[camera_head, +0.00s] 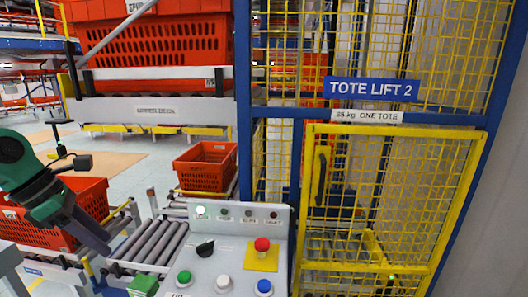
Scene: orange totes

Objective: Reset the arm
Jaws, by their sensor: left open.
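My left arm comes in from the left edge, green and dark grey. Its gripper (100,243) points down and right, in front of the orange tote on the left and near the grey rollers. It is open, and I see nothing held in it. My right gripper is not in view.
A control panel (227,248) with a red button (262,244) and a dark selector knob (205,249) stands at the bottom centre. Orange totes stand at left (85,190) and centre (205,168). A roller conveyor (160,242) lies beside the panel. A yellow mesh gate (440,200) stands at right.

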